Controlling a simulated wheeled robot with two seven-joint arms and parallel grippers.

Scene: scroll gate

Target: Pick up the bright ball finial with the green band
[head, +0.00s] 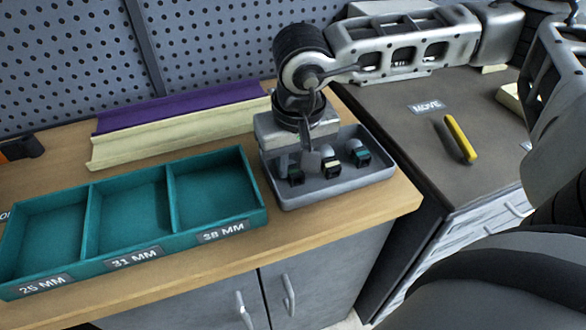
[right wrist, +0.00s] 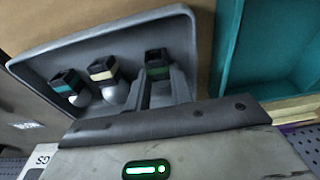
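Three small finials with black square ends lie in a grey tray (head: 345,184). The left finial (head: 296,175) has a green band; in the right wrist view this finial (right wrist: 157,66) stands between my right gripper's fingers, its ball hidden. The middle finial (head: 332,159) has a cream band and a pale ball. The right finial (head: 362,157) has a teal-green band; its bright ball shows in the right wrist view (right wrist: 79,98). My right gripper (head: 304,162) points down into the tray around the left finial. Whether its fingers touch it is unclear. My left gripper is out of view.
A teal box (head: 176,205) with three compartments, labelled 25, 31 and 38 MM, stands left of the tray. Purple (head: 180,106) and cream (head: 180,138) rails lie behind it. A yellow handle (head: 460,139) sits on the dark cabinet at right, by a MOVE label.

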